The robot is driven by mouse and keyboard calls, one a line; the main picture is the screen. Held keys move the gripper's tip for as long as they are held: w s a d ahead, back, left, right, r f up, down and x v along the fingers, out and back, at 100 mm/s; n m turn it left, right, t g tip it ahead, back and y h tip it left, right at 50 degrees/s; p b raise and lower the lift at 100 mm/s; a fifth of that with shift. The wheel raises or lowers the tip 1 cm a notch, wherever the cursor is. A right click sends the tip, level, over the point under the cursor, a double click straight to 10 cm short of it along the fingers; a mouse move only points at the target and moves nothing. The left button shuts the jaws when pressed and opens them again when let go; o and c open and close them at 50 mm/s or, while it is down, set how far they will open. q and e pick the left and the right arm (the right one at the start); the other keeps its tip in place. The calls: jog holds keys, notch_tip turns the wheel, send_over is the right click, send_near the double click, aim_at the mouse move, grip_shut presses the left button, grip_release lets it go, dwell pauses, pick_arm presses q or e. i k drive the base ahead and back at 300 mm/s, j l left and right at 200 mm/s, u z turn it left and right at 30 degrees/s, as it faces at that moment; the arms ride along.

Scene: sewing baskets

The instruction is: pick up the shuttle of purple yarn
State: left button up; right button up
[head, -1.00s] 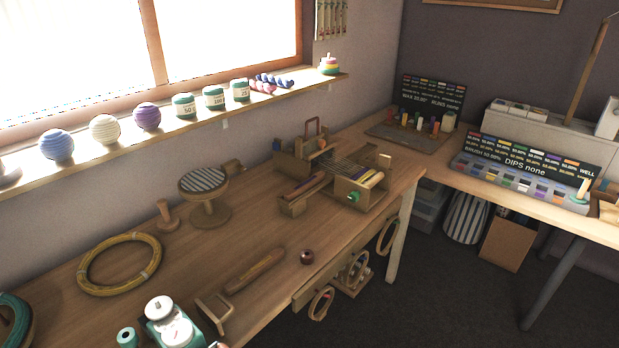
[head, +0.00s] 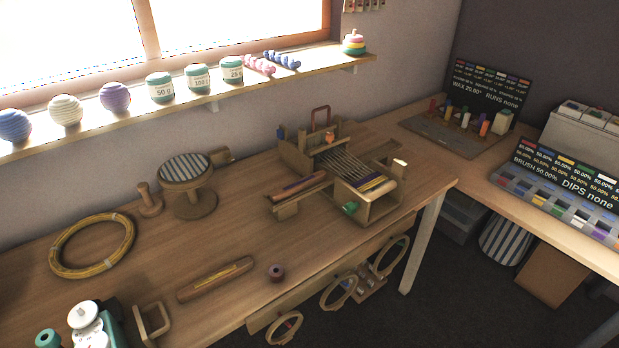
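A wooden shuttle with a thin purple-red strip of yarn (head: 304,184) lies on the left side of the small wooden table loom (head: 364,206). It seems to rest on a ledge of the loom, slanting up to the right. Another wooden shuttle, with a yellow strip (head: 216,281), lies flat on the workbench in front of the loom. Neither of my grippers is in view.
The workbench (head: 235,231) also holds a small dark red spool (head: 276,272), a yellow hoop (head: 58,262), a striped round stand (head: 185,167) and a white-and-teal winder (head: 84,316). Hoops hang at its front edge. Bare wood lies left of the loom.

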aim_at(299, 186)
jog(key=i+l+u, duration=0.1)
jog(key=l, duration=0.25)
jog(key=i+l, duration=0.25)
jog(key=i+l+u, duration=0.15)
jog(key=l, duration=0.3)
